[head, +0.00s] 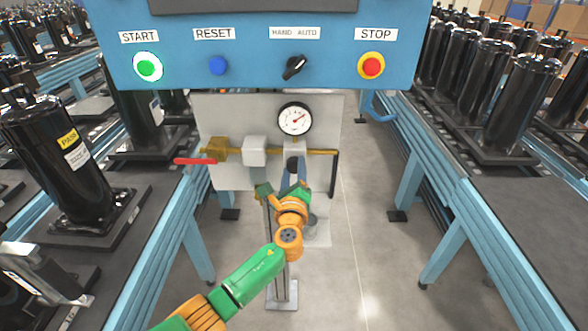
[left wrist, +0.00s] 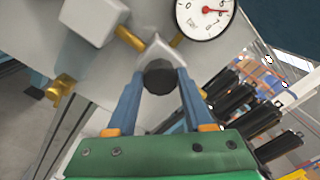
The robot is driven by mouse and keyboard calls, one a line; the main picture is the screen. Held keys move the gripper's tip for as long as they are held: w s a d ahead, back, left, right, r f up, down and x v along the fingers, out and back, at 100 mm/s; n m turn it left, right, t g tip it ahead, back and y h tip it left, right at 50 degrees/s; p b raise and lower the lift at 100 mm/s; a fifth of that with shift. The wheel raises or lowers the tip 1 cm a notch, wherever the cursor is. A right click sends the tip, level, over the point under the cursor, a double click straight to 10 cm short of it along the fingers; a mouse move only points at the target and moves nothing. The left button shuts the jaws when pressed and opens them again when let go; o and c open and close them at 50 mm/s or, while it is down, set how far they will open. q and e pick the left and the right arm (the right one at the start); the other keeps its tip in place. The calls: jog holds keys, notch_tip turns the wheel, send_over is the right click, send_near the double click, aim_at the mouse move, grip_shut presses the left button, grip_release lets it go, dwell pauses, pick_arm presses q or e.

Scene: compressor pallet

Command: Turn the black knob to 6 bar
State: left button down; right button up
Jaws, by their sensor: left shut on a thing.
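The black knob (head: 293,164) hangs below the grey regulator body under the round gauge. It shows larger in the left wrist view (left wrist: 160,78), between the blue fingers of my left gripper (head: 293,175). The fingers are shut on the knob, one on each side. The white pressure gauge (head: 295,119) has a red needle pointing up and to the right in the head view. The gauge also shows, cut off by the top edge, in the left wrist view (left wrist: 204,14); I cannot read its value surely. My right gripper is not in view.
The grey panel (head: 236,112) carries brass piping and a valve with a red lever (head: 195,161). A blue control box (head: 255,78) with buttons hangs above. Conveyors with black compressors (head: 520,105) stand on both sides. The floor between is mostly clear.

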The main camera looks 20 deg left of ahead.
pick_arm(q)
jog(key=shift+r, duration=0.3)
jog(key=c, duration=0.6)
grip_release()
jog(key=shift+w, duration=0.1)
jog(key=o, duration=0.3)
jog(key=shift+a+f, duration=0.1)
jog(key=shift+f, duration=0.1)
